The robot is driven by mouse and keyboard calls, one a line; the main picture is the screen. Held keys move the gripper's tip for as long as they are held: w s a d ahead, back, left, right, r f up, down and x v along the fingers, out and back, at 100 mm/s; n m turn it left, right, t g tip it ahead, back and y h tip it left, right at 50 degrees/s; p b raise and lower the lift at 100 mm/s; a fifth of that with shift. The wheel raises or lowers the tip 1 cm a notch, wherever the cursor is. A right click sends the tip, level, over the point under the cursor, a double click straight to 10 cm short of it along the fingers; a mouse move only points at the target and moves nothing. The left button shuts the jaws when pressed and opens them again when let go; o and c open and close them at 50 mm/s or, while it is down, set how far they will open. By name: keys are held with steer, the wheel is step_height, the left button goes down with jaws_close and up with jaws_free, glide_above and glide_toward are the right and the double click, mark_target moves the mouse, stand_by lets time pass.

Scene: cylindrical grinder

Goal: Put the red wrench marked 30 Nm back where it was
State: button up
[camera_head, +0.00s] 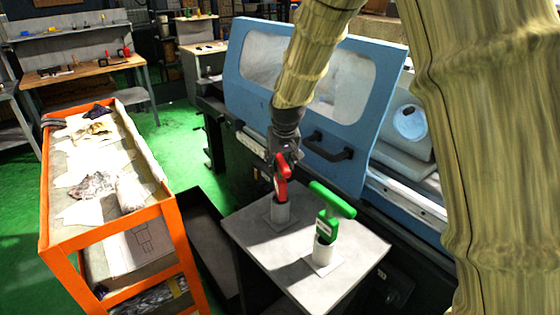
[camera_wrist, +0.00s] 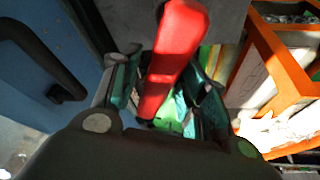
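The red wrench (camera_head: 281,176) stands upright in a grey cylindrical holder (camera_head: 281,213) on a grey stand top. I cannot read its marking. My gripper (camera_head: 284,154) is directly above it, pointing down, with its fingers around the wrench's upper part. In the wrist view the red handle (camera_wrist: 174,55) runs between the two finger pads. I cannot tell whether the pads press on it.
The blue grinder with its windowed cover (camera_head: 357,150) and black handles is close behind the stand (camera_head: 265,243). An orange cart (camera_head: 108,230) with rags and papers stands at left. A workbench (camera_head: 80,69) is farther back. Green floor lies between cart and bench.

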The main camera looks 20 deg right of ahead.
steer(key=shift+r, duration=0.2)
steer(key=b+v, duration=0.2)
steer(key=v, duration=1)
steer(key=shift+b, duration=0.4)
